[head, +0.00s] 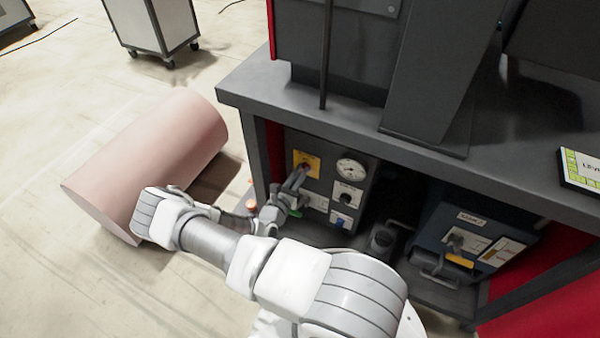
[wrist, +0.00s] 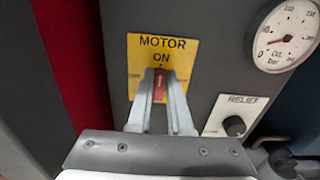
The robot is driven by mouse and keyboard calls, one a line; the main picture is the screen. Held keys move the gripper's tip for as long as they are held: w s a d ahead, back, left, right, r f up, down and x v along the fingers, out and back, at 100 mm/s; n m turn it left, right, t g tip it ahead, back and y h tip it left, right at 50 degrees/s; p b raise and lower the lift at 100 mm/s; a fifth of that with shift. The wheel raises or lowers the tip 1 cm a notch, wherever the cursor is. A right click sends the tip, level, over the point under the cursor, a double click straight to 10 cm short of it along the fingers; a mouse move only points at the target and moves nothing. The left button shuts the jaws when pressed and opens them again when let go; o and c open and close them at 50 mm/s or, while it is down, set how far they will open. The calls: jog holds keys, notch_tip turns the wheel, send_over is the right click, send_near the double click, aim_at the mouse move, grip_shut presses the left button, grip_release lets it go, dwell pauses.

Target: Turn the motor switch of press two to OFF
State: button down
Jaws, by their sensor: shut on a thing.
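The yellow MOTOR plate (wrist: 190,47) is on the grey panel, with the word ON at its top centre; smaller side lettering is partly hidden. The red motor switch (wrist: 160,84) shows between the fingers, its white mark upright towards ON. My gripper (wrist: 160,76) is shut on the switch, one finger on each side. In the head view the yellow plate (head: 308,158) is at the panel's upper left, and my gripper (head: 299,176) reaches it from below. Which press this is cannot be read here.
A pressure gauge (wrist: 287,36) and RELIEF knob (wrist: 235,126) are right of the switch. The bench top (head: 300,104) overhangs the panel. A blue box (head: 470,240) stands right in the shelf. A pink cylinder (head: 150,155) lies on the floor left.

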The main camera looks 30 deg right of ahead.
jog(key=shift+n, duration=0.3)
jog(key=n, duration=0.5)
jog(key=w+f+n, duration=0.1)
jog(key=n, duration=1.1)
jog(key=shift+w+a+f, duration=0.15)
jog(key=shift+a+f, duration=0.15)
jog(key=shift+a, duration=0.1)
jog(key=c, duration=0.8)
grip_release()
jog(key=shift+c, duration=0.2)
jog(key=p+v, duration=0.3)
jog(key=v, duration=1.4)
jog(key=shift+a+p, duration=0.2)
jog(key=shift+p, duration=0.1)
